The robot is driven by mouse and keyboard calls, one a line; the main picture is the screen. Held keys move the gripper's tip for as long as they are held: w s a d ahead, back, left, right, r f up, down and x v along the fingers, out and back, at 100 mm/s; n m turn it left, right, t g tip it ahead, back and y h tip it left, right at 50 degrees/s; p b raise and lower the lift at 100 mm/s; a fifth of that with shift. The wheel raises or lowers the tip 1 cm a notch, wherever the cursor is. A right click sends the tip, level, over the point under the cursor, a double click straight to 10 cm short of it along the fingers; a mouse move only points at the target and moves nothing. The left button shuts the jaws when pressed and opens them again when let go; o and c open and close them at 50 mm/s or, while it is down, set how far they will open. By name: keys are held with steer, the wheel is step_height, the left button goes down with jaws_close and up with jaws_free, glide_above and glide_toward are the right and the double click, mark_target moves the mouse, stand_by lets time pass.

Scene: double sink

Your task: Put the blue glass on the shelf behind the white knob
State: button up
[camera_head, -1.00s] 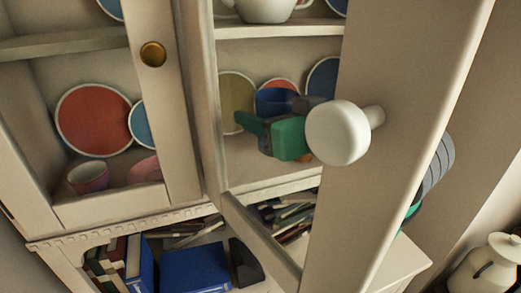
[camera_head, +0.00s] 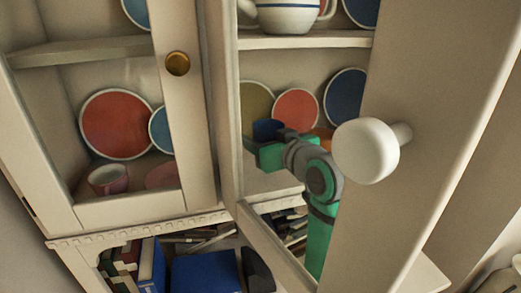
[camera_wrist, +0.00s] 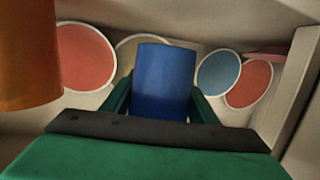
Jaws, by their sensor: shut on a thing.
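The blue glass (camera_head: 267,129) is held in my gripper (camera_head: 262,143), inside the right cabinet compartment in front of upright plates. In the wrist view the blue glass (camera_wrist: 164,78) looks upright, with a green finger of my gripper (camera_wrist: 163,100) on each side. The white knob (camera_head: 365,150) is on the open cabinet door, to the right of and nearer than the glass. The shelf (camera_head: 268,186) lies below my gripper. Whether the glass's base touches the shelf cannot be told, since my gripper hides it.
An orange cup (camera_wrist: 28,55) stands close on the left in the wrist view and is partly hidden in the head view (camera_head: 323,134). Plates, including a red one (camera_head: 296,108), lean at the back. The door (camera_head: 430,130) and centre post (camera_head: 222,110) bound the opening.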

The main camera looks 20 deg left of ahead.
steer(key=shift+w+a+f, duration=0.15)
steer(key=shift+f, duration=1.65)
steer(key=shift+f, duration=0.15)
steer(key=o, duration=1.3)
steer(key=shift+r, duration=0.2)
steer(key=v, duration=1.2)
